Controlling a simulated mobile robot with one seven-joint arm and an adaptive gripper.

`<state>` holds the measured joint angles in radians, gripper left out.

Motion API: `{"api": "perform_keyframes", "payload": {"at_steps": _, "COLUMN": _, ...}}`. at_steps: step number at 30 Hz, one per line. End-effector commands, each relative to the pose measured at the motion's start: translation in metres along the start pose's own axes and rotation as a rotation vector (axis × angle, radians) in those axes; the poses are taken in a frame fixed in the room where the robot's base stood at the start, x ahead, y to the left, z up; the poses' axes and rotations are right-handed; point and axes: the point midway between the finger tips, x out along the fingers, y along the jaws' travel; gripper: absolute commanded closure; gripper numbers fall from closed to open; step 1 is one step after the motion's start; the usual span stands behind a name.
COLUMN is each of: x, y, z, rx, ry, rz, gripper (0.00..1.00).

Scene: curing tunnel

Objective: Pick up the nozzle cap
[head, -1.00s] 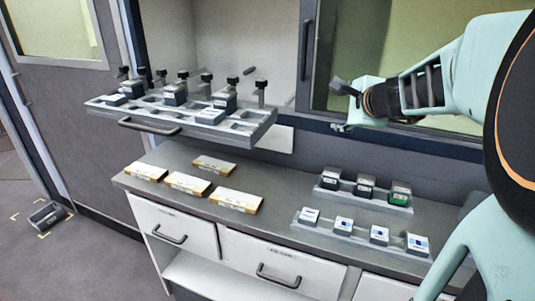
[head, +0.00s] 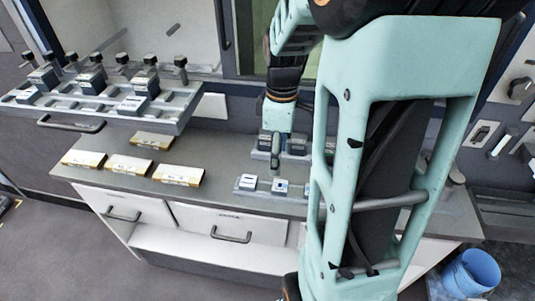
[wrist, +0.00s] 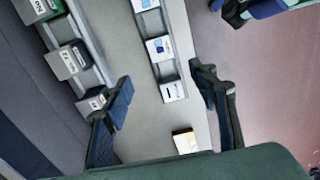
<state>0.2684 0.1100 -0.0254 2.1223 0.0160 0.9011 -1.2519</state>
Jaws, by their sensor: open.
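I cannot tell for sure which piece is the nozzle cap. Small white-topped pieces with blue marks (head: 280,187) sit in the front rack on the bench; they also show in the wrist view (wrist: 160,48). Dark grey pieces (head: 297,145) sit in the back rack, with a green one (wrist: 38,9) in the wrist view. My gripper (head: 276,165) points down above the racks. In the wrist view its fingers (wrist: 160,82) are apart with nothing held, and the end white piece (wrist: 172,92) shows between them. My arm hides the right part of both racks.
Several yellow-and-white boxes (head: 178,175) lie on the grey bench (head: 215,160) to the left. A raised tray (head: 185,110) with black-knobbed posts and blocks stands at the back left. A blue bin (head: 472,272) is on the floor at right.

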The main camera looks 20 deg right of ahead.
Motion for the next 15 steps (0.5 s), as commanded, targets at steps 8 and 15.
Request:
{"api": "perform_keyframes", "payload": {"at_steps": 8, "x": 0.038, "y": -0.003, "z": 0.003, "rx": -0.033, "ry": -0.015, "rz": -0.01, "gripper": 0.46}}
{"api": "perform_keyframes", "payload": {"at_steps": 15, "x": 0.059, "y": -0.003, "z": 0.003, "rx": -0.03, "ry": -0.013, "rz": -0.008, "gripper": 0.46}}
